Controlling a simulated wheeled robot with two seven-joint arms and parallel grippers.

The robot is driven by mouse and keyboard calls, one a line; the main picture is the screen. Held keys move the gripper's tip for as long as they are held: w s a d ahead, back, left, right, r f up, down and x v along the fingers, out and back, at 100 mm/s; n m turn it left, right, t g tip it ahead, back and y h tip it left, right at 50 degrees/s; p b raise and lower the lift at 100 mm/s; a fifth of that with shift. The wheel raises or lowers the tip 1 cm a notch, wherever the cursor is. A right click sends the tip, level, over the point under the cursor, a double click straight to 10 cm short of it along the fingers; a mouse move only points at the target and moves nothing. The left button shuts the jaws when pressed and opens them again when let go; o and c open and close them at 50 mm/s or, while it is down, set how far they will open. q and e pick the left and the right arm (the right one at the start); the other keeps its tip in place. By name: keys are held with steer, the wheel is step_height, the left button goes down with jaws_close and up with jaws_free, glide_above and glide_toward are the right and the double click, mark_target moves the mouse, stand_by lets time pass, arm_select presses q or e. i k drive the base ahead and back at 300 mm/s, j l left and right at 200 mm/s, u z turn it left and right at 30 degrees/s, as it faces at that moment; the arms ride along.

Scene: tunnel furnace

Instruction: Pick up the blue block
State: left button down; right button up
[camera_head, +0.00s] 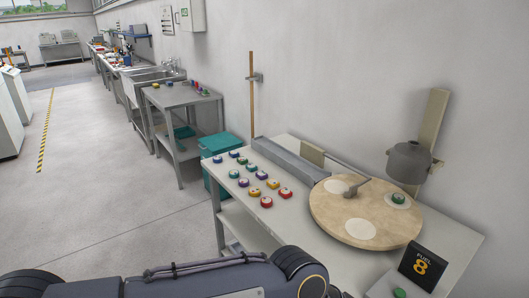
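Several small round blocks with coloured tops stand in rows on the near left part of the white table (340,262). Two at the far end look blue: one blue block (217,159) at the table's left edge and another blue block (234,154) just right of it. They are small, so their exact shade is hard to tell from the teal and purple ones beside them. A dark arm link of mine crosses the bottom of the view, well in front of the blocks. Neither of my grippers shows.
Purple, teal, yellow and red blocks (265,202) stand close by. A round tan turntable (325,213) with white discs, a grey bar (290,161), a grey bell-shaped fixture (408,163) and a black "FUEL 8" sign (422,266) occupy the rest of the table. A teal bin (216,143) stands behind.

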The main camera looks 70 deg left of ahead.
mark_target(234, 154)
steer(key=u, duration=2.5)
